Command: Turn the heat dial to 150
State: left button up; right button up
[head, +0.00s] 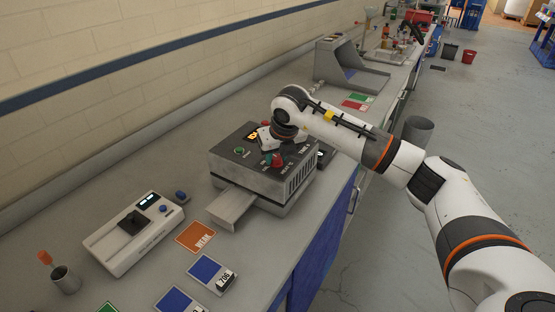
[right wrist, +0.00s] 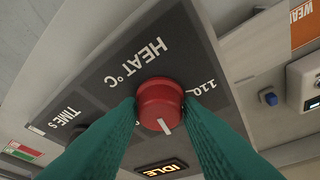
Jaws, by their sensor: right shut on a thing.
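The grey stenter dryer (head: 255,185) sits on the bench with a dark control panel on top. Its red heat dial (right wrist: 160,103) is under the "HEAT °C" label in the right wrist view, with a white pointer line toward the bottom of that picture. A "110" mark (right wrist: 199,88) shows beside it; a 150 mark does not show. The dial also shows in the head view (head: 279,160). My right gripper (right wrist: 160,108) is shut on the dial, one teal finger on each side. My left gripper is not in view.
A lit "IDLE" display (right wrist: 163,168) and a green button (head: 239,152) are on the panel. A metal tray (head: 233,207) sticks out of the dryer's front. A white device (head: 135,235) and an orange "WEAK" card (head: 196,237) lie nearby. The wall runs behind the bench.

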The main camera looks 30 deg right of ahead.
jog(key=shift+m+h+b, duration=0.3)
jog(key=shift+m+b, duration=0.1)
jog(key=shift+m, duration=0.4)
jog(key=o, duration=1)
jog(key=shift+c, duration=0.2)
jog(key=b+v, duration=0.3)
jog(key=v, duration=0.9)
jog(key=shift+w+a, duration=0.1)
